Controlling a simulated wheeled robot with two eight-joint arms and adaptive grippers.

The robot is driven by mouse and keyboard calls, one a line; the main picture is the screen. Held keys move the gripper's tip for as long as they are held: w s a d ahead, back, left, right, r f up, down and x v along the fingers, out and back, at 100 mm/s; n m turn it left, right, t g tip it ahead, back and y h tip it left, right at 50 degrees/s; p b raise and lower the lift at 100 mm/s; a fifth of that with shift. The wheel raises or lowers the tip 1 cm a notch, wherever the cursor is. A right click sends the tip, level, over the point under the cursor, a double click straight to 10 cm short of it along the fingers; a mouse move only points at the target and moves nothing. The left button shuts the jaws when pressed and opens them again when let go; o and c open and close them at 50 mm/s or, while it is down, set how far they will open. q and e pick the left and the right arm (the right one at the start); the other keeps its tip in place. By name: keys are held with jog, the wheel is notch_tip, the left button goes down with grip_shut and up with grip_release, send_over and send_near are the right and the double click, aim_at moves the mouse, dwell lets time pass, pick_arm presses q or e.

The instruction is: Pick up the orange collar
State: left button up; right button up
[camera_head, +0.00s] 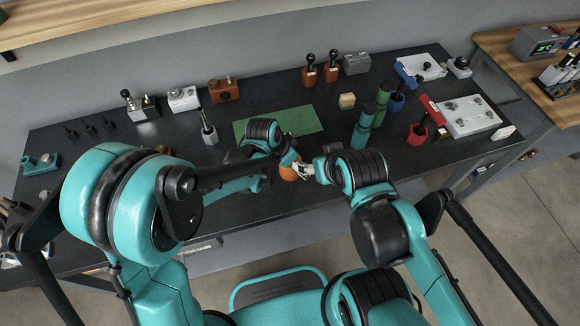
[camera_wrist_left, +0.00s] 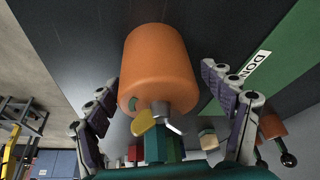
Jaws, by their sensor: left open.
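The orange collar (camera_head: 289,174) is a smooth rounded cylinder near the front edge of the dark bench in the head view. It fills the upper middle of the left wrist view (camera_wrist_left: 158,62). My left gripper (camera_wrist_left: 166,108) is open, with one finger on each side of the collar and visible gaps between. In the head view my left arm hides most of that gripper. My right gripper (camera_head: 304,170) has pale fingers close to the collar's right side; whether they touch it or are shut is unclear. A yellow piece and a metal hook show at the collar's lower end.
A green mat (camera_head: 300,121) lies behind the grippers. Green cylinders (camera_head: 363,126) and a red holder (camera_head: 417,134) stand to the right. A grey-handled tool (camera_head: 209,133) stands to the left. The bench's left front is fairly clear.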

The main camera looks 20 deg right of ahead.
pick_arm(q)
jog(key=shift+c, duration=0.2)
jog(key=c, duration=1.8)
jog(key=shift+r, duration=0.1)
